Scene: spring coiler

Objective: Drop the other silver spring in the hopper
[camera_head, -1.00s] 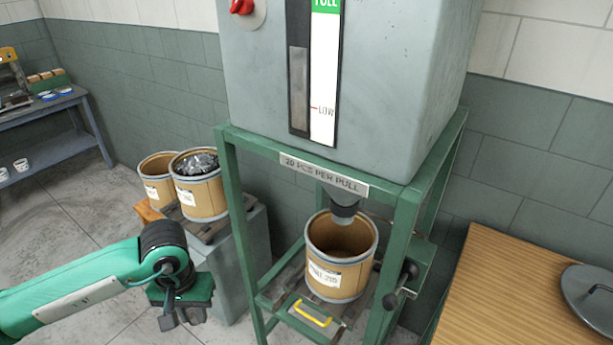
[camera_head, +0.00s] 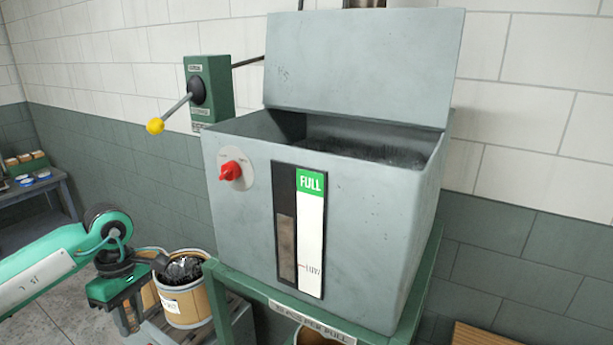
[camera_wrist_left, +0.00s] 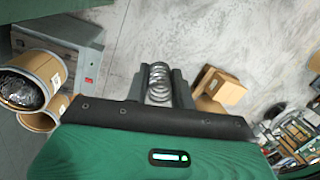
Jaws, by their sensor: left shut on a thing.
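A silver spring (camera_wrist_left: 158,82) is held between the two dark fingers of my left gripper (camera_wrist_left: 160,88), seen in the left wrist view. In the head view the left gripper (camera_head: 127,318) is at lower left, pointing down, left of the hopper and well below its rim; the spring cannot be made out there. The grey hopper (camera_head: 235,210) stands in the middle on a green frame. Its lid (camera_head: 365,68) is raised, and dark contents (camera_head: 365,155) show inside. My right gripper is not in view.
A drum (camera_head: 185,305) with dark metal pieces stands beside the hopper, close to my left arm. A green lever box (camera_head: 208,90) with a yellow-knobbed handle (camera_head: 155,126) is on the wall left of the lid. A red knob (camera_head: 231,170) sticks out from the hopper's front.

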